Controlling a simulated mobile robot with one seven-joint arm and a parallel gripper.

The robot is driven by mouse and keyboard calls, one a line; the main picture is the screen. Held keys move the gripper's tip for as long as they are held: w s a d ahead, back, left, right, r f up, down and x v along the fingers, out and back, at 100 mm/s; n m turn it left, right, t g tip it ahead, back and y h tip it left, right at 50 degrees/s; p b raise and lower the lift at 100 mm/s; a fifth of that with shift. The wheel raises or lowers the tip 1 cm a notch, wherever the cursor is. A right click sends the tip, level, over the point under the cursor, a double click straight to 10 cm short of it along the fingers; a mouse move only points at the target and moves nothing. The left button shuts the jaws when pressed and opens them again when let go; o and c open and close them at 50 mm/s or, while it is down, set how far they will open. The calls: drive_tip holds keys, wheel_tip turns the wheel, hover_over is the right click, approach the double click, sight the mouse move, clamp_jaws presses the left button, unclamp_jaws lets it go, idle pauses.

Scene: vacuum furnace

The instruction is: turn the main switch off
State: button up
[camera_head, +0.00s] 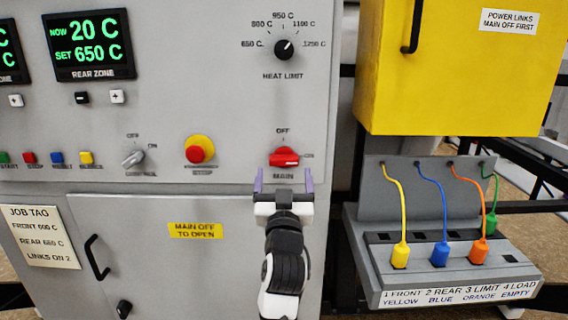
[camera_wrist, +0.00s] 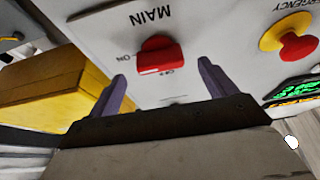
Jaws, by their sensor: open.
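The main switch (camera_head: 284,157) is a red rotary knob on the grey panel, with OFF printed above it, ON to its right and MAIN below. Its handle lies level and its pale mark points right, at ON. It also shows upside down in the wrist view (camera_wrist: 157,55). My gripper (camera_head: 284,181) is open and empty, just below the knob in the head view. Its two purple fingers are spread wider than the knob, and in the wrist view the knob appears beyond and between the fingertips. I see no contact with it.
The red emergency button (camera_head: 200,149) on its yellow base is left of the switch. The heat limit dial (camera_head: 285,49) is above. A yellow cabinet (camera_head: 455,75) and a link box with coloured cables (camera_head: 440,250) stand to the right. A door handle (camera_head: 97,257) sticks out lower left.

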sight(284, 165)
drive_tip(key=shift+p+x, duration=0.3)
drive_tip(key=shift+x, duration=1.2)
drive_tip(key=shift+c, duration=0.2)
drive_tip(key=c, duration=0.9)
